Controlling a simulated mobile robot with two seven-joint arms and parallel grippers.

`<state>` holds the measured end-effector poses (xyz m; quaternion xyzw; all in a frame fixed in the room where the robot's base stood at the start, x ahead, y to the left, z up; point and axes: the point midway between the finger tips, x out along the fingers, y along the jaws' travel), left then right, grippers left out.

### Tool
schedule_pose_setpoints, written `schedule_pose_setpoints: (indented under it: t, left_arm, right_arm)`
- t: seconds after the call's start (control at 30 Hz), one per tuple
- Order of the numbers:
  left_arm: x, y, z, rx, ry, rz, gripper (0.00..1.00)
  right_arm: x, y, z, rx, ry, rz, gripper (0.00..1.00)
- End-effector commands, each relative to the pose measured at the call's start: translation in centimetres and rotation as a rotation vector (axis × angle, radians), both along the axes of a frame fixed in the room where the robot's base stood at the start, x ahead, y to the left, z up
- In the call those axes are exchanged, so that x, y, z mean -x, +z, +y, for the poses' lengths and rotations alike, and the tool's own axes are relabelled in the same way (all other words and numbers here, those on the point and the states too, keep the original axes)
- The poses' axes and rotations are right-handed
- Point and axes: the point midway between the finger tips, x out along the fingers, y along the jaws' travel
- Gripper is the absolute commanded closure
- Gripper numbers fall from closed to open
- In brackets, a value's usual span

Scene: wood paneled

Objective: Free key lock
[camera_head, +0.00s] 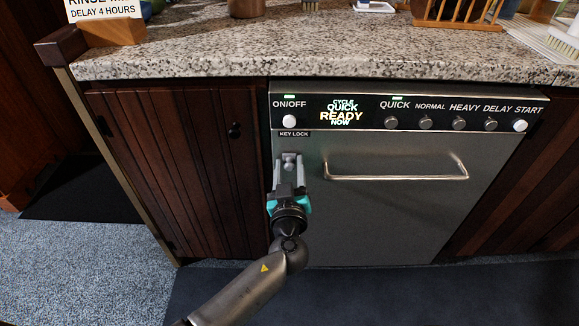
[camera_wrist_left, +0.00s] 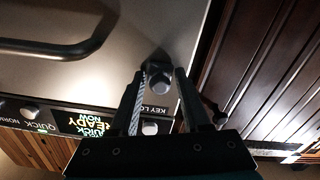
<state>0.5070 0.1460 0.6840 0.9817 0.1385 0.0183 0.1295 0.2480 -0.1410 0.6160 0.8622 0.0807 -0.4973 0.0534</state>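The dishwasher (camera_head: 400,215) has a steel door, with a KEY LOCK label (camera_head: 295,134) at its upper left. My left gripper (camera_head: 288,160) is in front of the door just below that label. In the left wrist view, which is upside down, a small grey round lock piece (camera_wrist_left: 159,63) shows at the fingertips. My left gripper (camera_wrist_left: 163,74) has its fingers apart there, one to each side of the piece. I cannot tell whether they touch it. My right gripper is not in view.
A door handle bar (camera_head: 397,177) sticks out to the right of my gripper. The control panel (camera_head: 365,110) above has an ON/OFF button (camera_head: 289,121) and several other buttons. A granite counter (camera_head: 230,65) overhangs above, and a wooden cabinet door (camera_head: 180,165) is at left.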

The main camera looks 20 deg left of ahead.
Motion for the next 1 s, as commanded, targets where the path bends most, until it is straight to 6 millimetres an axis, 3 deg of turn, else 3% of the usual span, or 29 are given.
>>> schedule_pose_setpoints:
  t: [0.03,0.4,1.0]
  left_arm:
    - [0.02,-0.01,-0.01,0.000,0.000,0.000,0.61]
    - [0.03,-0.02,-0.03,0.000,-0.001,0.000,1.00]
    - [0.05,-0.03,-0.05,0.003,-0.001,0.000,1.00]
  right_arm:
    - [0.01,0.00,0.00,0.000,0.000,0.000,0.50]
    - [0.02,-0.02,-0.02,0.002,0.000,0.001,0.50]
    - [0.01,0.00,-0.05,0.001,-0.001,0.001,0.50]
